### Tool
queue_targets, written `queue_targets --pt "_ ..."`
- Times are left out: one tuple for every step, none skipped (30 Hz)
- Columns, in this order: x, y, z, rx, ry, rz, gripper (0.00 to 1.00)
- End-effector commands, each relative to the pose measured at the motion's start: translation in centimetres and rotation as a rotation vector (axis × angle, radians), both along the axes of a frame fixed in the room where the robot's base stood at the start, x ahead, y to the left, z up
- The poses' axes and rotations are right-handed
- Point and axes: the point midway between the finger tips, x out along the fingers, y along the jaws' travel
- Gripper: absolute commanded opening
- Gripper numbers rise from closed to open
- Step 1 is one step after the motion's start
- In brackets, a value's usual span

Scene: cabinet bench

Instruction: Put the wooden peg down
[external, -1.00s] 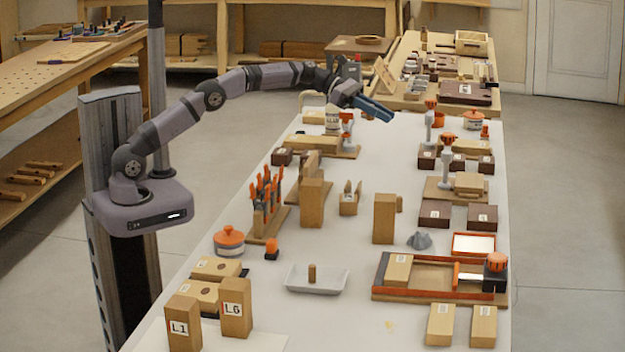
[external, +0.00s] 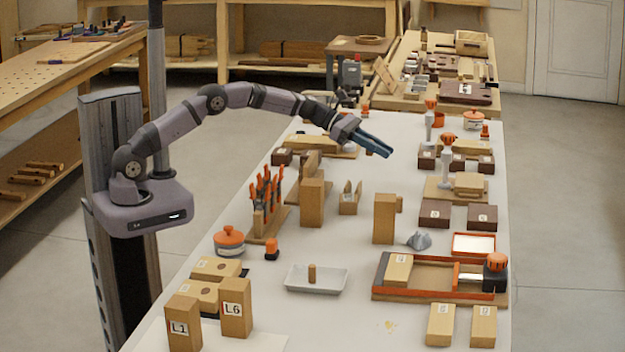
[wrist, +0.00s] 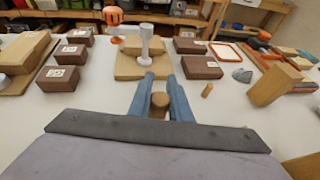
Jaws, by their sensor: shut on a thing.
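My gripper (external: 381,150) hangs above the middle of the white table, its blue fingers pointing right and down. In the wrist view the fingers (wrist: 160,78) are shut on a wooden peg (wrist: 160,100), whose round brown end shows between them. In the external view the held peg is hidden by the fingers. A second small peg (wrist: 207,90) is on the table just right of the fingers in the wrist view. Another short peg (external: 312,273) stands upright in a white tray (external: 340,284).
Ahead of the fingers are a wooden base with a grey post (wrist: 146,45) and dark brown blocks (wrist: 202,67). A tall wooden block (external: 384,218) and a grey faceted piece (external: 419,240) stand nearer the camera. Bare tabletop lies beneath the gripper.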

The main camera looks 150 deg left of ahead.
Motion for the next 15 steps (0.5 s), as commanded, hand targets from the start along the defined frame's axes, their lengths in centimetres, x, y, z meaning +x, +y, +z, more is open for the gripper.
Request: queue_targets --pt "0.0 0.0 -0.4 -0.002 0.000 0.000 0.00" --pt "0.0 0.0 -0.7 -0.003 -0.001 0.000 0.00" --pt "0.0 0.0 -1.2 -0.005 -0.001 0.001 0.00" --pt "0.0 0.0 -1.7 -0.004 0.000 0.000 0.00" --pt "0.0 0.0 -2.1 -0.005 -0.001 0.001 0.00" --pt "0.0 0.0 -2.8 -0.005 -0.001 0.001 0.00" --pt "0.0 0.0 -3.3 -0.006 -0.001 0.000 0.00" --pt "0.0 0.0 -3.8 -0.006 -0.001 0.000 0.00" --pt "0.0 0.0 -4.3 -0.006 -0.001 0.000 0.00" --pt "0.0 0.0 -4.7 -0.006 -0.001 0.000 0.00" --pt "0.0 0.0 -5.1 -0.004 0.000 -0.001 0.00" --pt "0.0 0.0 -5.5 -0.005 -0.001 0.001 0.00" --pt "0.0 0.0 -5.7 -0.003 -0.001 0.000 0.00" --pt "0.0 0.0 -5.8 -0.002 -0.001 0.000 0.00" --pt "0.0 0.0 -6.0 -0.001 -0.001 -0.001 0.00"
